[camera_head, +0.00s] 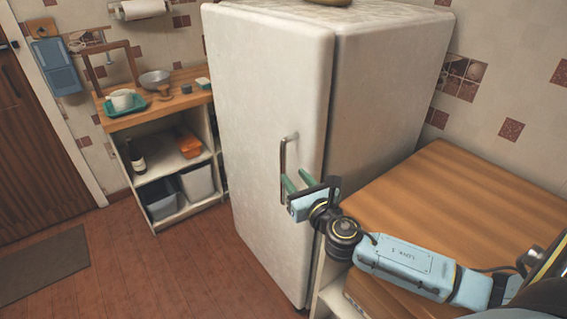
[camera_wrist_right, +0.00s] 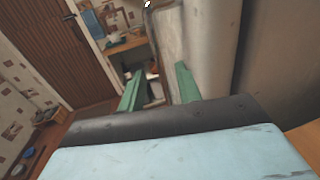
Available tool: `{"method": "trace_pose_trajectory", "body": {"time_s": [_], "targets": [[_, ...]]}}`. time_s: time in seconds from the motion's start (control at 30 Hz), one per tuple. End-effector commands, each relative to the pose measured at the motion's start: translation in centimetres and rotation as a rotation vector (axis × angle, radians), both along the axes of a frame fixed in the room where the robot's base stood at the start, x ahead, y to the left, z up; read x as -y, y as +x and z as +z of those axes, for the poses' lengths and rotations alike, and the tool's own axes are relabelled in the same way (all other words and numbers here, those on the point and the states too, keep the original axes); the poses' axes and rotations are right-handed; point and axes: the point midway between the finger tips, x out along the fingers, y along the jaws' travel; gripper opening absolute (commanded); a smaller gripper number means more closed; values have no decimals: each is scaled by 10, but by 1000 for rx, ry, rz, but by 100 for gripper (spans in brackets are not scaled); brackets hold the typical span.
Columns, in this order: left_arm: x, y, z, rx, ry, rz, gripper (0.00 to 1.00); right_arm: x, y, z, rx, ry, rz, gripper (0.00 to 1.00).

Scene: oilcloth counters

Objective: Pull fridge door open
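The white fridge (camera_head: 385,80) stands in the middle of the head view, and its door (camera_head: 262,90) looks shut, flush with the body. A vertical metal handle (camera_head: 283,157) is on the door near its right edge. My right gripper (camera_head: 296,181) is at the lower part of the handle, its two green fingers spread apart and pointing at the door. The fingers also show apart in the right wrist view (camera_wrist_right: 158,88). I cannot tell whether they touch the handle or have it fully between them. My left gripper is not in view.
A wooden counter (camera_head: 450,200) is right of the fridge, under my right arm. A shelf unit (camera_head: 160,115) with a bowl (camera_head: 154,78), teal tray and bins stands to the left. The red floor (camera_head: 170,265) before the door is clear, with a dark mat (camera_head: 45,272) at far left.

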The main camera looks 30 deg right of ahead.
Motion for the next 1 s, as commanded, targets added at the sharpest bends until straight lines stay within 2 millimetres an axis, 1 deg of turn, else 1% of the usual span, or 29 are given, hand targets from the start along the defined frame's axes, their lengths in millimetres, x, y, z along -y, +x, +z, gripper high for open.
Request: {"method": "trace_pose_trajectory", "body": {"time_s": [0.03, 0.2, 0.4, 0.6, 0.83, 0.87, 1.0], "targets": [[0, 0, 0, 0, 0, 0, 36, 1, 11, 1, 2, 2, -1, 34], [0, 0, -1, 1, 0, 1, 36, 5, 41, 0, 1, 1, -1, 34], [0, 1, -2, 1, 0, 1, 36, 7, 64, -1, -1, 3, -1, 34], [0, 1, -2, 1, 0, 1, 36, 8, 72, -1, -2, 3, 0, 34], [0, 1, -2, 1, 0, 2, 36, 8, 73, -1, -2, 3, 0, 34], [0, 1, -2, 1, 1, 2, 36, 8, 73, -1, -2, 3, 0, 32], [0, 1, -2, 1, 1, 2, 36, 8, 73, -1, -2, 3, 0, 13]]}}
